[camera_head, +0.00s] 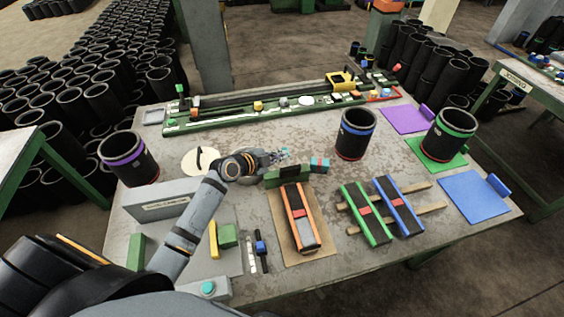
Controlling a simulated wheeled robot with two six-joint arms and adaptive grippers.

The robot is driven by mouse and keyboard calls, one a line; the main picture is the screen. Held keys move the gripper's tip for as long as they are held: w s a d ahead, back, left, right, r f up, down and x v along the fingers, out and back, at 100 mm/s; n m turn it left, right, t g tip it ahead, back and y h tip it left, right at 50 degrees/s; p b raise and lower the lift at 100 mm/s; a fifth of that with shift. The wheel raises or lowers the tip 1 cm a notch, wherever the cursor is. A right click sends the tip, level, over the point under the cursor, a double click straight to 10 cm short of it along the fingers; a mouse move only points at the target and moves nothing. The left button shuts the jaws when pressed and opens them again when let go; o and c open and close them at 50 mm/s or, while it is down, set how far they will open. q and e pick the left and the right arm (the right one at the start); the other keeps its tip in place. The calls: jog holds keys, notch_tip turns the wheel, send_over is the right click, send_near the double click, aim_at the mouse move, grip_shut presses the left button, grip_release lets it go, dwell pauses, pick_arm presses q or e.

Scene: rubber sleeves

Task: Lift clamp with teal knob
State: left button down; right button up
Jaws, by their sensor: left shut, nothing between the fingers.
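A green clamp-like bar (286,176) lies at the top end of an orange-edged black strip, on the middle of the table. A small block with teal and red parts (320,164) is at its right end; I cannot tell whether this is the clamp's knob. My left gripper (284,156) is shut and empty, just above and behind the green bar in the picture. I cannot tell whether it touches the bar. My right gripper is not in view.
A blue-banded black sleeve (356,134) stands right of the gripper. A purple-banded sleeve (128,157) stands far left, a green-banded one (448,135) far right. Green- and blue-edged strips (366,214) lie on wooden bars. A long green fixture (215,121) spans the back.

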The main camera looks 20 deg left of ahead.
pick_arm(q)
jog(key=shift+w+a+f+n+g+h+b, duration=0.2)
jog(key=shift+w+a+n+g+b, duration=0.2)
jog(key=shift+w+b, duration=0.35)
jog(key=shift+w+a+f+n+g+h+b, duration=0.25)
jog(key=shift+w+a+g+b, duration=0.2)
jog(key=shift+b, duration=0.45)
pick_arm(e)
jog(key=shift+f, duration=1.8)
pick_arm(q)
jog(key=shift+w+r, duration=0.1)
